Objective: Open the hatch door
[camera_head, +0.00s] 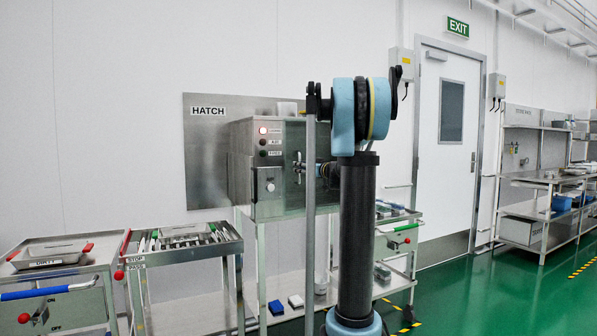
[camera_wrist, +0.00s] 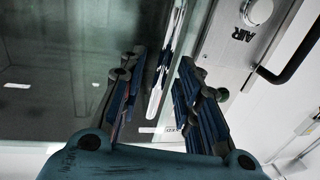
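The hatch is a steel box (camera_head: 240,160) on a stand against the wall, marked HATCH on the plate behind it. Its glass door (camera_head: 280,205) looks closed in the head view; the wrist view shows dark glass (camera_wrist: 60,65) on the left. A slim upright metal handle (camera_head: 298,168) sits on the hatch front; it also shows in the wrist view (camera_wrist: 156,95). My gripper (camera_wrist: 160,62) is open, with one finger on each side of the handle. I cannot tell whether either finger touches it. In the head view my arm partly hides the gripper and the hatch's right side.
A steel tray cart (camera_head: 185,250) and a cart marked DIRTY (camera_head: 50,263) stand at left. A door (camera_head: 450,150) and shelving (camera_head: 545,180) are at right. Green floor (camera_head: 480,290) is clear there.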

